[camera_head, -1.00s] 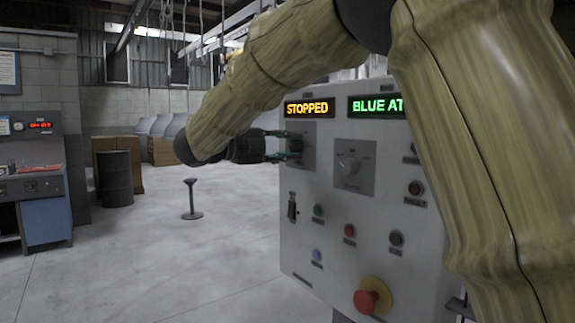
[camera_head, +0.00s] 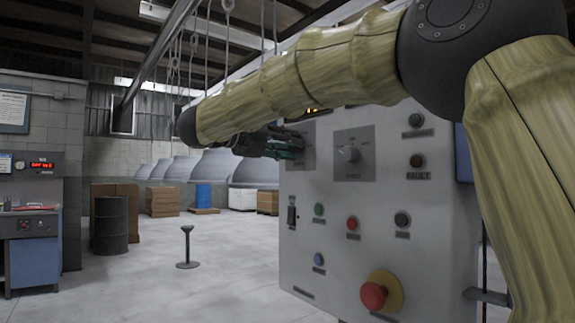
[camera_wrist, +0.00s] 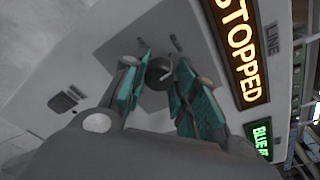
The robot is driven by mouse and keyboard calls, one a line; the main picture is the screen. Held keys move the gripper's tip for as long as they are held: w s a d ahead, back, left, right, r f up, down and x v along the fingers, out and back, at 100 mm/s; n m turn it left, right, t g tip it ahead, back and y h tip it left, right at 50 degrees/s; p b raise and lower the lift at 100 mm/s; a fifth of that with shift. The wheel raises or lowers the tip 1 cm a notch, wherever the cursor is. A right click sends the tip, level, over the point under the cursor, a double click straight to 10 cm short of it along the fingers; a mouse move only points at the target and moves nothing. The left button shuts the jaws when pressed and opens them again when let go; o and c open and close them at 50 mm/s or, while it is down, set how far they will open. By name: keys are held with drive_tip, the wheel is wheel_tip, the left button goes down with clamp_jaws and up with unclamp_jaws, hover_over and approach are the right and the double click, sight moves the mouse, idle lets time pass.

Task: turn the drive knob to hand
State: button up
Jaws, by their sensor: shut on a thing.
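The grey control panel (camera_head: 330,225) stands to the right of centre in the head view. My gripper (camera_head: 300,146) reaches its upper left plate from the left. In the wrist view the two teal-padded fingers of my gripper (camera_wrist: 161,80) are closed around a small dark knob (camera_wrist: 158,69) on a grey plate (camera_wrist: 152,42). The fingers hide part of the knob, and I cannot read its setting. In the head view the knob is hidden by the fingers. The lit STOPPED sign (camera_wrist: 240,50) is beside this plate in the wrist view.
A second selector knob (camera_head: 351,154) sits right of my gripper. Several buttons and a red emergency stop (camera_head: 374,296) are lower on the panel. A green-lit sign (camera_wrist: 262,138) shows in the wrist view. A stand (camera_head: 187,248) and barrel (camera_head: 111,225) are on the left, with open floor between.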

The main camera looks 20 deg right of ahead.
drive_tip(key=m+b, duration=0.2)
drive_tip(key=b, duration=0.2)
drive_tip(key=f+m+b, duration=0.1)
drive_tip(key=m+b, duration=0.1)
drive_tip(key=b, duration=0.1)
drive_tip(key=shift+s+m+t+b, duration=0.1)
drive_tip(key=shift+m+t+b, duration=0.25)
drive_tip(key=shift+m+t, duration=0.05)
drive_tip(key=m+b, duration=0.4)
drive_tip(key=b, duration=0.3)
drive_tip(key=shift+d+m+t+b, duration=0.1)
drive_tip(key=shift+m+t+b, duration=0.2)
drive_tip(key=shift+m, duration=0.1)
drive_tip(key=m+b, duration=0.5)
drive_tip(key=b, duration=0.1)
drive_tip(key=shift+s, duration=0.1)
drive_tip(key=m+b, duration=0.1)
drive_tip(key=b, duration=0.1)
drive_tip(key=m+b, duration=0.2)
drive_tip(key=shift+r+m+t, duration=0.2)
drive_tip(key=shift+m+t, duration=0.1)
drive_tip(key=shift+r, duration=0.1)
drive_tip(key=o, duration=1)
drive_tip(key=shift+s, duration=0.1)
